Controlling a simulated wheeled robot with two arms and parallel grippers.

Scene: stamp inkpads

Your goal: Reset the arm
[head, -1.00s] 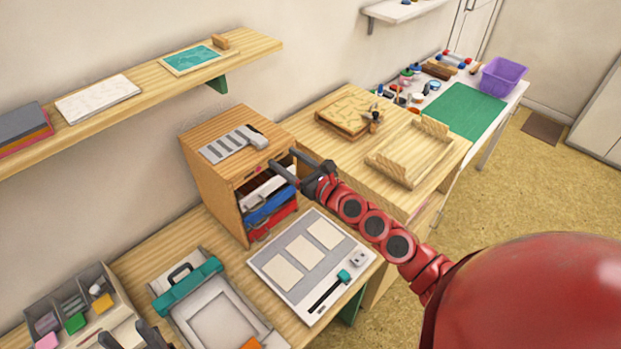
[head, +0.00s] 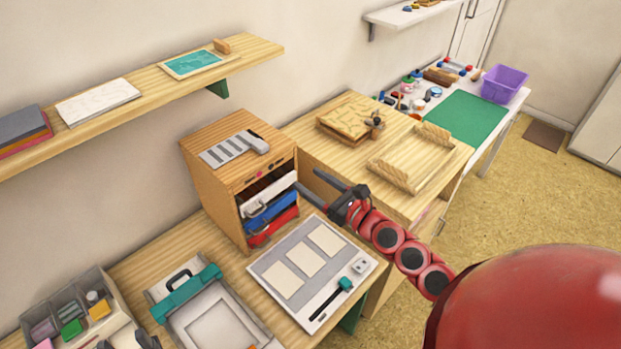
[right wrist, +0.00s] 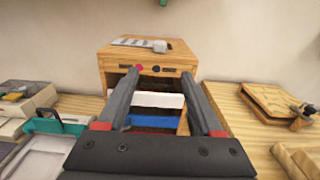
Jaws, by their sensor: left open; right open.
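My right gripper (head: 322,188) is open and empty in the head view, just to the right of the wooden cabinet's open front. The wooden cabinet (head: 217,192) holds white, blue and red inkpads in its slots; the white one (head: 268,190), blue one (head: 270,208) and red one (head: 272,228) jut out somewhat. In the right wrist view, the open fingers (right wrist: 163,105) point at the cabinet (right wrist: 150,55), with the white inkpad (right wrist: 160,99) and blue inkpad (right wrist: 153,121) showing between them, apart from the fingers. My left gripper (head: 125,344) shows only partly at the bottom edge of the head view.
A grey board with pale cards (head: 260,272) lies before the cabinet. A teal-clamped frame (head: 187,292) and a sorting box (head: 34,317) are to its left. A wooden tray (head: 441,178) and a patterned block (head: 345,115) lie to the right. A shelf (head: 120,113) hangs above.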

